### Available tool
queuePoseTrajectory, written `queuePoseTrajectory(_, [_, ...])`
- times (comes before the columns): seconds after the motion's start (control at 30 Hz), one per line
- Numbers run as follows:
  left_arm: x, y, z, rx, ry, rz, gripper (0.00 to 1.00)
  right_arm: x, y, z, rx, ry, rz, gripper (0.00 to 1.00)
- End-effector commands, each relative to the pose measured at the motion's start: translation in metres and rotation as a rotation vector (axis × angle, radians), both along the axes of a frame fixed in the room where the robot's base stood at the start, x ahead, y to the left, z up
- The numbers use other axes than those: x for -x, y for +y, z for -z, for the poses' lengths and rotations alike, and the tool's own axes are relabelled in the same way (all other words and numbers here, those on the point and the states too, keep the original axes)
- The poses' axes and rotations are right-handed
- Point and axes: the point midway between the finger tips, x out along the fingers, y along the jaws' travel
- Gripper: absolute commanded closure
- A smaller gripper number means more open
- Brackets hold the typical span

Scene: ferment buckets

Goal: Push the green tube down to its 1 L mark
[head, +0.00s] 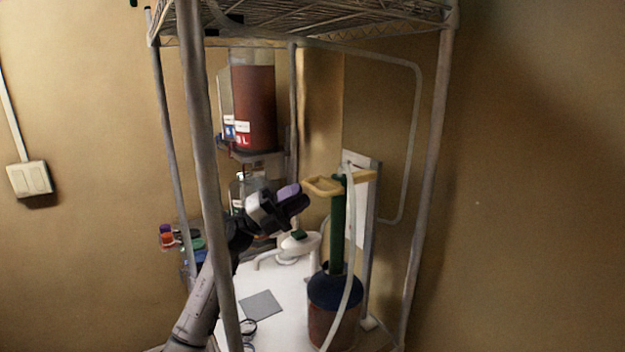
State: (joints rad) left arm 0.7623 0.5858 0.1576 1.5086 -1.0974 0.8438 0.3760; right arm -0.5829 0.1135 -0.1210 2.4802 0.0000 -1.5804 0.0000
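The green tube (337,240) stands upright, its lower end going into the dark blue top of a vessel (336,292) with reddish-brown contents. A pale hose (351,240) runs down in front of the tube and vessel. I cannot make out a 1 L mark. My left gripper (300,198), dark with a purple part, is just left of the yellow handle, seemingly apart from it. I cannot tell if its fingers are open. My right gripper is not in view.
Metal rack posts (197,150) and a wire shelf (330,14) frame the workspace. A large red-brown container (254,105) stands behind. A white device (298,243) and grey square (261,304) are on the white surface (285,325). Small coloured items (168,238) lie left.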

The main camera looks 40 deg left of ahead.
Motion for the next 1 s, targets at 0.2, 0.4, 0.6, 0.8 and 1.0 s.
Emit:
queuePoseTrajectory(0.2, [-0.016,-0.017,-0.016,0.001,-0.001,0.002,0.76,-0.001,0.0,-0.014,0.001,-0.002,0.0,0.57])
queuePoseTrajectory(0.4, [-0.022,-0.024,-0.02,0.0,-0.001,0.001,0.76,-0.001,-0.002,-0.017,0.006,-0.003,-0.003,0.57])
queuePoseTrajectory(0.6, [-0.024,-0.025,-0.02,-0.001,-0.001,0.0,0.76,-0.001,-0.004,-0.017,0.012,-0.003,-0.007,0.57])
queuePoseTrajectory(0.8, [-0.024,-0.025,-0.02,-0.001,-0.001,0.0,0.81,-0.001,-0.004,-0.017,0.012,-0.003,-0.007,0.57])
queuePoseTrajectory(1.0, [-0.024,-0.025,-0.02,-0.001,-0.001,0.0,1.0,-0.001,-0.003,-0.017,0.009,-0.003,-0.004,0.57])
